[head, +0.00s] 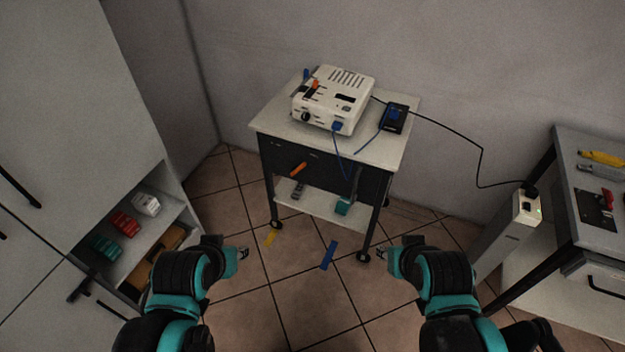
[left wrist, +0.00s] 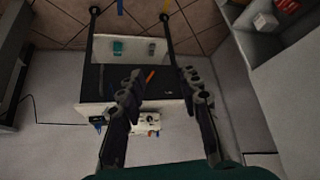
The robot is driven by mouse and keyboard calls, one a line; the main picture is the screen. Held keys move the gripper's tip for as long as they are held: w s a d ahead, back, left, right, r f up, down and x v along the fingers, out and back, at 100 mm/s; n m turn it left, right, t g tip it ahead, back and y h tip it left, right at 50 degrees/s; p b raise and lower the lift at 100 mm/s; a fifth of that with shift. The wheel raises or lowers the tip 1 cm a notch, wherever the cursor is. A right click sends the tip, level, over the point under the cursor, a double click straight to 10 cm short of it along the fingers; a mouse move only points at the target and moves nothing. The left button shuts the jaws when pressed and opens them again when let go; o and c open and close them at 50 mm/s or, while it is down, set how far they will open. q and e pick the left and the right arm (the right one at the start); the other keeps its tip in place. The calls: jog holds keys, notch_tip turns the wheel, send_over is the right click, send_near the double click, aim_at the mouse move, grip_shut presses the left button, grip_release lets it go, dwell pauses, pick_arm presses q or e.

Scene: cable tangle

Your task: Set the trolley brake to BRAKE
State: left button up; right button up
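The trolley (head: 290,128) stands against the back wall, with a light top, a dark front panel and a lower shelf. An orange lever (head: 298,169) sticks out from the dark panel, tilted, its right end higher. I take it for the brake lever; any markings are too small to read. It also shows in the left wrist view (left wrist: 150,76), between the fingers in the picture but farther off. My left gripper (head: 242,253) is open and empty, in front of the trolley and apart from it. My right gripper (head: 384,256) is in front of the trolley to the right, touching nothing; its finger opening is unclear.
A white device (head: 335,98) with orange and blue parts and a black box (head: 394,118) sit on the trolley top. A black cable runs to a power unit (head: 520,215) beside the right bench. A cabinet (head: 70,130) with open shelves stands left. Tape strips mark the floor.

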aim_at(301, 167)
dwell(0.5)
pick_arm(q)
jog(key=w+d+m+t+h+p, duration=0.1)
jog(key=w+d+m+t, duration=0.15)
jog(key=w, duration=1.35)
jog(key=w+d+m+t+p, duration=0.1)
jog(key=w+d+m, duration=0.2)
jog(key=w, duration=1.2)
jog(key=w+d+f+m+t, duration=0.1)
jog(key=w+d+f, duration=0.1)
jog(key=w+f, duration=0.4)
jog(key=w+d+f+m+t+h+b, duration=0.1)
jog(key=w+d+f, duration=0.2)
jog(key=w+f, duration=0.3)
jog(key=w+d+f+m+t, duration=0.1)
jog(key=w+f, duration=0.5)
jog(key=f, duration=0.8)
jog(key=shift+d+f+m+t+h+b, duration=0.3)
jog(key=shift+d+m+b, duration=0.15)
jog(key=shift+d, duration=0.25)
jog(key=shift+w, duration=0.45)
grip_shut()
